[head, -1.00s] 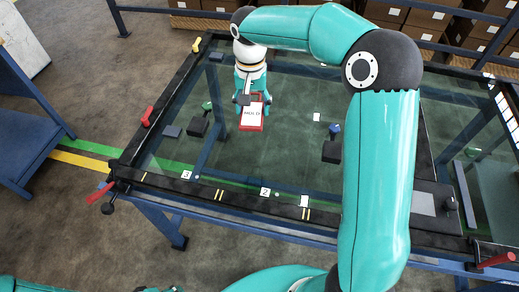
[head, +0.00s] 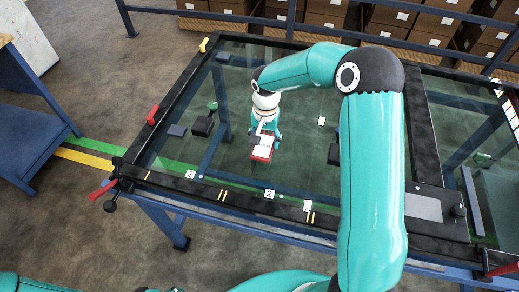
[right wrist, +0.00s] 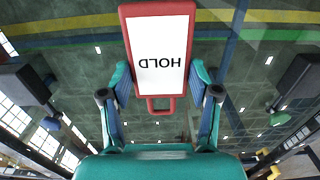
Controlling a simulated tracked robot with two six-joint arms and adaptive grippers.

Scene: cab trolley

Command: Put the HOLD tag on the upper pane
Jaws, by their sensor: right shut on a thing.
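The HOLD tag (head: 262,151) is a white card in a red frame with a small red handle. My right gripper (head: 265,130) is shut on it and holds it over the glass pane (head: 300,178), inside the near rail. In the right wrist view the tag (right wrist: 161,55) sits between the fingertips, its word upside down and its handle towards the palm. I cannot tell from the head view whether the tag touches the glass, or whether this glass is the upper pane. My left gripper is not in view.
A black suction cup with a green knob (head: 203,124) stands left of the gripper. Another dark block (head: 333,154) is partly hidden by my right arm. The near rail (head: 235,198) carries number labels and yellow marks. Red levers (head: 103,189) stick out at the corners.

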